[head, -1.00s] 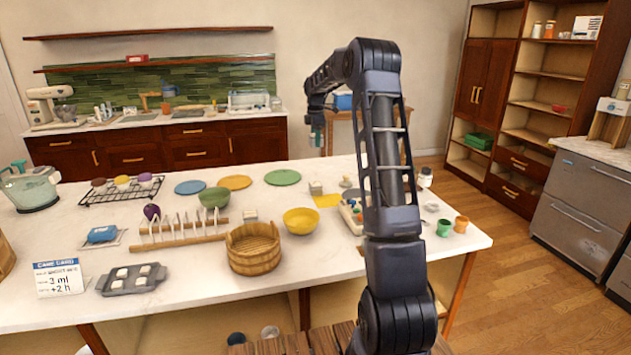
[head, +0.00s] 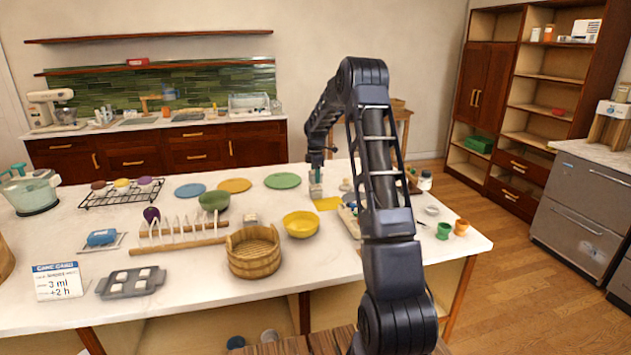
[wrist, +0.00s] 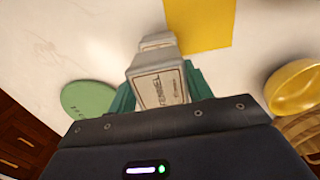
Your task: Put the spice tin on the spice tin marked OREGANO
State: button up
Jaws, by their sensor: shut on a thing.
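My gripper (wrist: 158,92) is shut on a pale spice tin (wrist: 158,88) with a label that reads FENNEL, between its green fingers. Just beyond the held tin in the wrist view is a second pale, blocky shape (wrist: 157,42), which looks like another tin lined up under it. Its label is hidden, and I cannot tell whether the two touch. In the head view my gripper (head: 316,174) is low over the island, with a pale tin (head: 316,190) at its tips beside the yellow mat. Another small pale tin (head: 250,219) stands behind the wooden tub; its label is unreadable.
The yellow mat (head: 328,204) lies right beside the gripper. A yellow bowl (head: 301,225), a wooden tub (head: 253,252) and a green plate (head: 282,181) stand near. Small cups (head: 444,230) are at the right end. The counter between plate and mat is bare.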

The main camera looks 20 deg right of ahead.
jog(key=shift+f, duration=1.15)
jog(key=shift+f, duration=0.1)
jog(key=o, duration=1)
